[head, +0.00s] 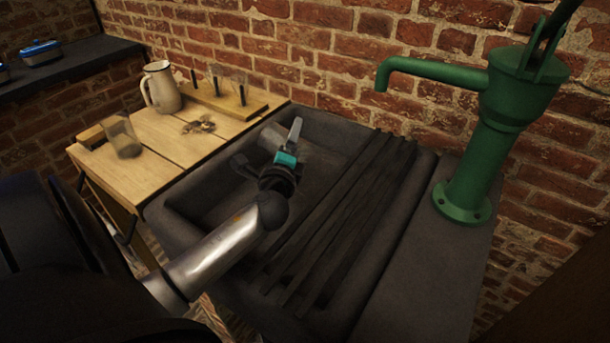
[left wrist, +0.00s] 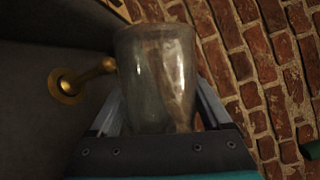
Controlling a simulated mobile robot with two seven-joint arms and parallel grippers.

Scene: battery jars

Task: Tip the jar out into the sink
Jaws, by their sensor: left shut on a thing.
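My left gripper (head: 290,142) is over the dark stone sink (head: 178,228), above its open left part. It is shut on a clear glass jar (left wrist: 155,75), which sits between both fingers in the left wrist view. In the head view the jar (head: 270,137) is partly hidden by the gripper and looks tilted. A pale brownish streak shows in or through the glass; I cannot tell whether it is contents. My right gripper is not in view.
Dark slats (head: 345,215) cover the sink's right part. A green hand pump (head: 470,170) stands right. On the wooden board (head: 165,150) are another glass jar (head: 122,138), a cream jug (head: 161,88), small loose parts (head: 198,126) and a wooden rack (head: 225,103). Brick wall stands behind.

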